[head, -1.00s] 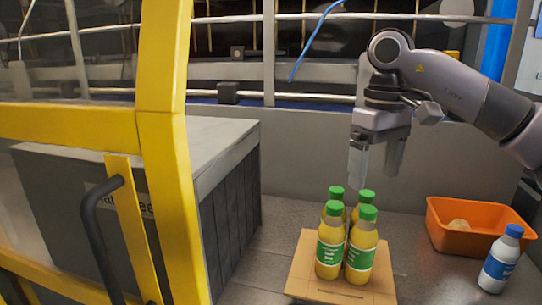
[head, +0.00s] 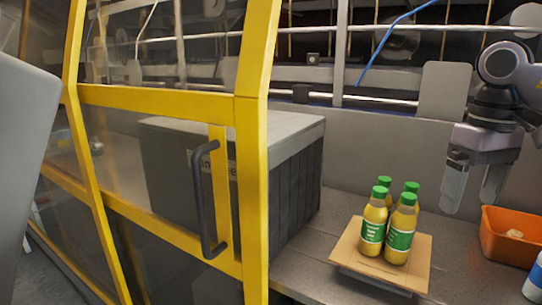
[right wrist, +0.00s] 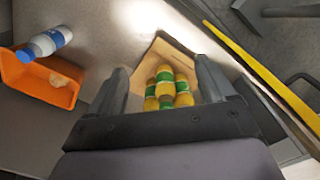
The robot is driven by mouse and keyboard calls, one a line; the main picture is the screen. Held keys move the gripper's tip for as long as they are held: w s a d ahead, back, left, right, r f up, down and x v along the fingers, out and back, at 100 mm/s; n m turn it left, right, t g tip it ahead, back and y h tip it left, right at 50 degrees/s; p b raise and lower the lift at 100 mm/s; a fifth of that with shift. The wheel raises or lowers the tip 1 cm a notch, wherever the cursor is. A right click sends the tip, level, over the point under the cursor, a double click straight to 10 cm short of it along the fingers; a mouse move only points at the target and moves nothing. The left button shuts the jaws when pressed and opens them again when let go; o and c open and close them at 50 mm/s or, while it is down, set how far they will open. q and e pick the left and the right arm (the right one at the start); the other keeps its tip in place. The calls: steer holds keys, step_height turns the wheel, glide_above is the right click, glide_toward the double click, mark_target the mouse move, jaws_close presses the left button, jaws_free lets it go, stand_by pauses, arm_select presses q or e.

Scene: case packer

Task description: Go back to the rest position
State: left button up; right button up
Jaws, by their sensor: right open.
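My right gripper (head: 470,192) hangs at the right of the head view, open and empty, above and to the right of the bottles. In the right wrist view its two fingers (right wrist: 165,88) stand apart with nothing held between them. Several yellow bottles (head: 396,230) with green caps stand upright in a cluster on a flat cardboard piece (head: 345,249). The bottles (right wrist: 165,88) also show between and beyond the fingers in the right wrist view. My left gripper is not in view.
An orange bin (head: 500,237) with a small beige item stands at the right. A blue-capped white-and-blue bottle (head: 534,279) is beside it, cut by the frame. A yellow-framed guard door (head: 252,130) with a dark handle (head: 205,200) is at left, before a grey box (head: 290,190).

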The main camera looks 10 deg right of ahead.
steer(key=s+a+f+m+y, duration=0.1)
steer(key=a+f+m+y, duration=0.3)
steer(key=a+m+y, duration=0.6)
steer(key=s+a+f+m+t+y, duration=0.1)
steer(key=a+f+m+y, duration=0.4)
steer(key=a, duration=0.8)
steer(key=s+a+f+m+y, duration=0.1)
steer(key=a+f+m+y, duration=0.2)
steer(key=a+m+y, duration=0.55)
steer(key=w+d+f+m+t+h, duration=0.15)
steer(key=f+m+t+h, duration=0.4)
steer(key=m, duration=0.55)
steer(key=d+f+m+t+h, duration=0.35)
steer(key=f+m+t, duration=0.2)
steer(key=m, duration=0.55)
steer(key=d+f+m+t+h, duration=0.2)
steer(key=f+m+t+h, duration=0.35)
steer(key=m, duration=0.65)
steer(key=s+d+f+m+g+h, duration=0.3)
steer(key=s+f+m, duration=0.3)
steer(key=f, duration=0.2)
steer(key=s+d+f+m+g+h, duration=0.3)
steer(key=s+d+f+m+g, duration=0.1)
steer(key=s+f+m, duration=0.3)
step_height(320, 180, down, 2)
steer(key=shift+s+d+f+h, duration=0.1)
steer(key=shift+s+d+h, duration=0.2)
steer(key=shift+h, duration=0.1)
